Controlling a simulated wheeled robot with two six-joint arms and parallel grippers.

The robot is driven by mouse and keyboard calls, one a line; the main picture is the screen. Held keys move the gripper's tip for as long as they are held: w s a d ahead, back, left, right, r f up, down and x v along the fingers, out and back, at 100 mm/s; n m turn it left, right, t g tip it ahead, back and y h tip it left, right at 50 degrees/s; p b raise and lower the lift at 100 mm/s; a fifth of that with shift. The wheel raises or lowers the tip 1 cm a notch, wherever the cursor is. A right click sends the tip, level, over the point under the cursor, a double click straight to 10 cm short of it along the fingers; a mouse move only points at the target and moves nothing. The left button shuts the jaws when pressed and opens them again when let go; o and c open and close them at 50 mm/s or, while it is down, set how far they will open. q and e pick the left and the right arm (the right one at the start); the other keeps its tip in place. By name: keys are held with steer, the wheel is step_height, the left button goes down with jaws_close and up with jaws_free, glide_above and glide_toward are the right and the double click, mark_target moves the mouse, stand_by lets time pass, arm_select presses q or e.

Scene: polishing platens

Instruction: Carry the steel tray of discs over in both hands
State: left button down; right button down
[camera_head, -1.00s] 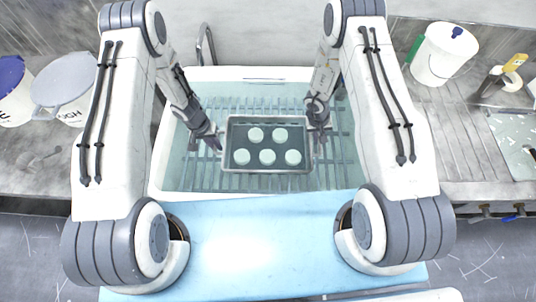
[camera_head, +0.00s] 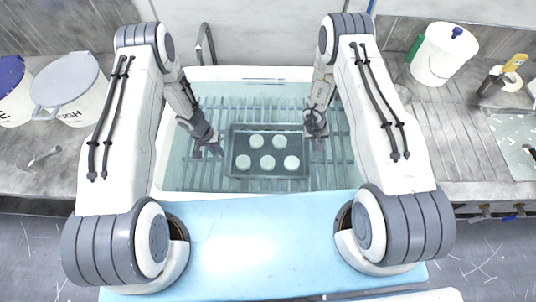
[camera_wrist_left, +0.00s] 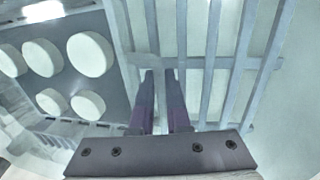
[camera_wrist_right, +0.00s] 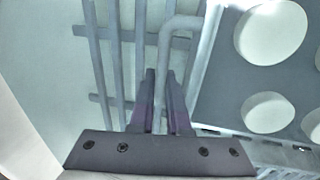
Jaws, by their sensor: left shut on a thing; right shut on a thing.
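The steel tray (camera_head: 297,140) sits level within the pale basin (camera_head: 172,176), low over the slatted rack (camera_head: 343,165). It looks dimmed and bluish, as if under clear liquid; whether it touches the slats I cannot tell. Several pale round discs (camera_head: 268,162) lie flat in it in two rows. My left gripper (camera_head: 216,149) is shut on the tray's left handle (camera_wrist_left: 145,60). My right gripper (camera_head: 318,143) is shut on the right handle (camera_wrist_right: 165,45). The discs also show in the left wrist view (camera_wrist_left: 90,54) and right wrist view (camera_wrist_right: 270,32).
A light blue surface (camera_head: 260,235) lies in front of the basin. A faucet (camera_head: 206,42) rises behind it. White buckets stand on the left counter (camera_head: 70,85) and on the right (camera_head: 441,55). A bottle with a yellow top (camera_head: 513,64) stands far right.

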arm_select(q)
steer(key=shift+f, duration=0.25)
arm_select(e)
steer(key=shift+f, duration=0.2)
arm_select(q)
steer(key=c, duration=1.2)
jaws_free()
steer(key=shift+f, duration=0.15)
steer(key=shift+c, duration=0.2)
arm_select(e)
steer(key=c, duration=1.2)
jaws_free()
steer(key=shift+f, duration=0.15)
steer(key=shift+c, duration=0.2)
arm_select(q)
steer(key=o, duration=0.4)
steer(key=shift+c, duration=0.2)
arm_select(e)
steer(key=o, duration=0.4)
steer(key=shift+c, duration=0.2)
steer(key=shift+r, duration=0.25)
arm_select(q)
step_height(320, 180, up, 8)
steer(key=a, duration=0.1)
steer(key=shift+a, duration=0.3)
arm_select(e)
step_height(320, 180, up, 11)
steer(key=a, duration=0.2)
steer(key=shift+a+r, duration=0.15)
steer(key=shift+r, duration=0.05)
